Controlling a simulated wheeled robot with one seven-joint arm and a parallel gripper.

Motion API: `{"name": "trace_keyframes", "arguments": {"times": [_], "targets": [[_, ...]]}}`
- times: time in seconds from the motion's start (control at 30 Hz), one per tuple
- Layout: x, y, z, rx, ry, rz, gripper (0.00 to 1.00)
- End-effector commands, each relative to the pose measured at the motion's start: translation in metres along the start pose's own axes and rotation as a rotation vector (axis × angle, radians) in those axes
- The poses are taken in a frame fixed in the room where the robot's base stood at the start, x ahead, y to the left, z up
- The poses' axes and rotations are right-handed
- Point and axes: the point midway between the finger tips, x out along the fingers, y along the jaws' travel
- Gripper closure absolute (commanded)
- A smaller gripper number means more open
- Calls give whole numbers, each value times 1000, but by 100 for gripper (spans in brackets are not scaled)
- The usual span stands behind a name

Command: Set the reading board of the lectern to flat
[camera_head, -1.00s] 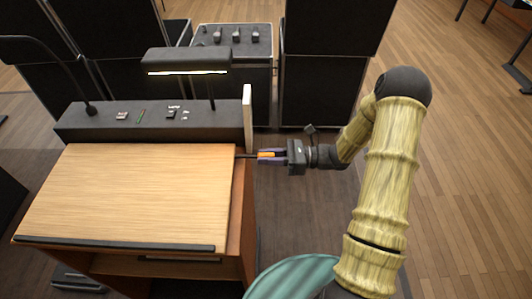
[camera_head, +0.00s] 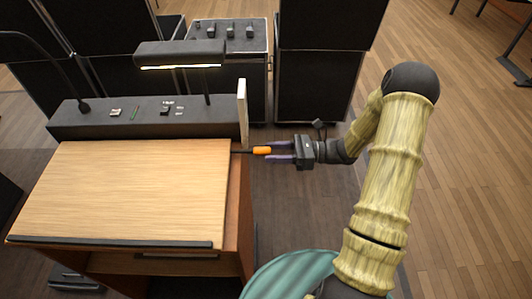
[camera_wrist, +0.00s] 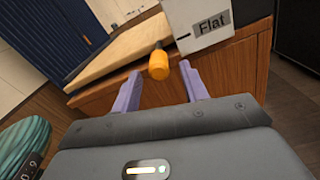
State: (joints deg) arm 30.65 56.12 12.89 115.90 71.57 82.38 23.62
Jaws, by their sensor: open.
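The lectern has a pale wooden reading board (camera_head: 125,190), which shows nearly level in the head view, with a dark ledge along its front edge. An orange-tipped lever (camera_head: 262,150) sticks out from the lectern's right side; its orange knob also shows in the wrist view (camera_wrist: 158,65). A white plate (camera_wrist: 205,22) beside it bears the label "Flat" (camera_wrist: 211,24). My gripper (camera_head: 279,152) is open to the right of the knob. In the wrist view its purple fingers (camera_wrist: 158,90) stand either side of the line to the knob, with the knob just beyond the tips.
A dark console (camera_head: 145,118) with small switches and a lit lamp (camera_head: 180,54) stands behind the board. A case with several faders (camera_head: 230,36) and black cabinets (camera_head: 315,95) stand further back. The floor right of the lectern is open.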

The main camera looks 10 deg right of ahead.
Motion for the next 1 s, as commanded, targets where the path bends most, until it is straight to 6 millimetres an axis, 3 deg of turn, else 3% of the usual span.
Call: {"name": "trace_keyframes", "arguments": {"times": [0.6, 0.8, 1.0], "targets": [[-123, -1, -3, -1, 2, -4, 56], [-141, 0, -2, 1, 1, -1, 56], [-142, 0, -1, 2, 1, 0, 56]]}}
